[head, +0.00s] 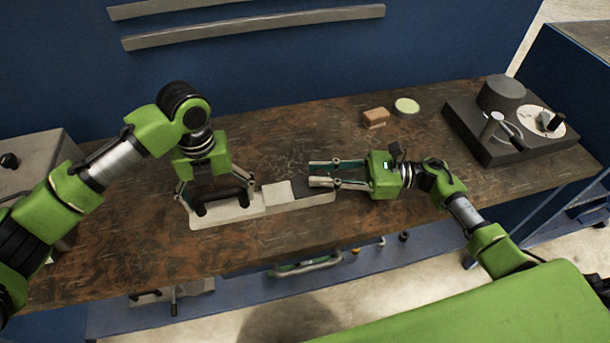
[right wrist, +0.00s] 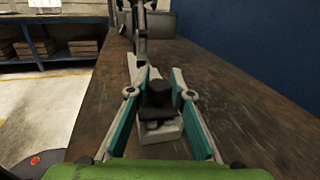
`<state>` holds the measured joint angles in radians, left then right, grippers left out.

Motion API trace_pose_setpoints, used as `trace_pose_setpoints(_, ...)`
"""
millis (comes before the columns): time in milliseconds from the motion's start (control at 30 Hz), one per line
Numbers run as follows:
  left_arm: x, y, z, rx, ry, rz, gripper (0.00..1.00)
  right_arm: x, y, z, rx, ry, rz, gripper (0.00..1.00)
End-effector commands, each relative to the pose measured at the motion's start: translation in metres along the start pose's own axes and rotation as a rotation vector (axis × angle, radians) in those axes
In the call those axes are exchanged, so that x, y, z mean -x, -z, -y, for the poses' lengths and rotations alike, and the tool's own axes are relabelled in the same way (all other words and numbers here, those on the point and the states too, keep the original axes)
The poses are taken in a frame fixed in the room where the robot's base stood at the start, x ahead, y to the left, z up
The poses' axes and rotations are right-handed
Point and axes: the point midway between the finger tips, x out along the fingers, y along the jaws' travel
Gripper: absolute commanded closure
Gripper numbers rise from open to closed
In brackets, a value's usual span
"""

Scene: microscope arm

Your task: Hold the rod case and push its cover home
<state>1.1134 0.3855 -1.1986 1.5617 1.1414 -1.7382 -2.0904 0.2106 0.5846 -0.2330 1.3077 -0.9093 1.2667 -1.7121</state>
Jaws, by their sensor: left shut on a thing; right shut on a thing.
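The rod case (head: 228,217) is a long, pale, low body lying on the bench in the head view, with a dark bar along its left part. My left gripper (head: 217,195) comes down over this left part and is shut on the case, one finger at each end of the dark bar. The cover (head: 318,199) appears to be the pale piece at the case's right end, with a dark knob. My right gripper (head: 311,173) reaches in from the right, shut on the cover's knob. The right wrist view shows this dark knob (right wrist: 158,94) between its fingers. A seam between case and cover is not clear.
A brown block (head: 375,118) and a pale green disc (head: 407,106) lie on the bench (head: 110,215) behind my right gripper. A dark device (head: 515,140) with knobs stands at the right. A grey box (head: 35,165) stands at the left. The front edge is close.

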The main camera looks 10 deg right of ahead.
Motion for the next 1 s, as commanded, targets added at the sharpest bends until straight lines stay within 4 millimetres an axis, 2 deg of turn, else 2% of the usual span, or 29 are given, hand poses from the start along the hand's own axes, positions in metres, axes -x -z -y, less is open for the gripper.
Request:
trace_pose_setpoints(67, 0.001, -0.001, -0.001, 0.000, -0.001, 0.001, 0.55, 0.006, 0.001, 0.004, 0.000, 0.008, -0.004, 1.00)
trace_pose_setpoints(300, 0.001, -0.001, -0.001, 0.000, -0.002, 0.000, 0.55, 0.006, 0.001, 0.004, 0.000, 0.009, -0.004, 1.00)
trace_pose_setpoints(333, 0.001, 0.000, -0.001, 0.000, -0.002, 0.000, 0.55, 0.006, 0.001, 0.004, 0.000, 0.009, -0.004, 0.77)
trace_pose_setpoints(400, 0.001, 0.000, -0.001, 0.000, -0.002, 0.000, 0.55, 0.006, 0.001, 0.003, 0.000, 0.008, -0.004, 0.62)
trace_pose_setpoints(767, 0.001, 0.000, 0.000, -0.001, -0.001, 0.000, 0.55, 0.007, 0.000, 0.003, 0.000, 0.005, -0.002, 0.62)
trace_pose_setpoints(867, 0.001, 0.000, 0.000, -0.001, 0.000, 0.000, 0.55, 0.016, 0.001, 0.003, -0.002, 0.006, -0.003, 0.62)
trace_pose_setpoints(1000, 0.001, 0.000, 0.000, 0.000, 0.000, 0.000, 0.55, 0.041, 0.001, 0.003, -0.001, 0.007, -0.005, 0.62)
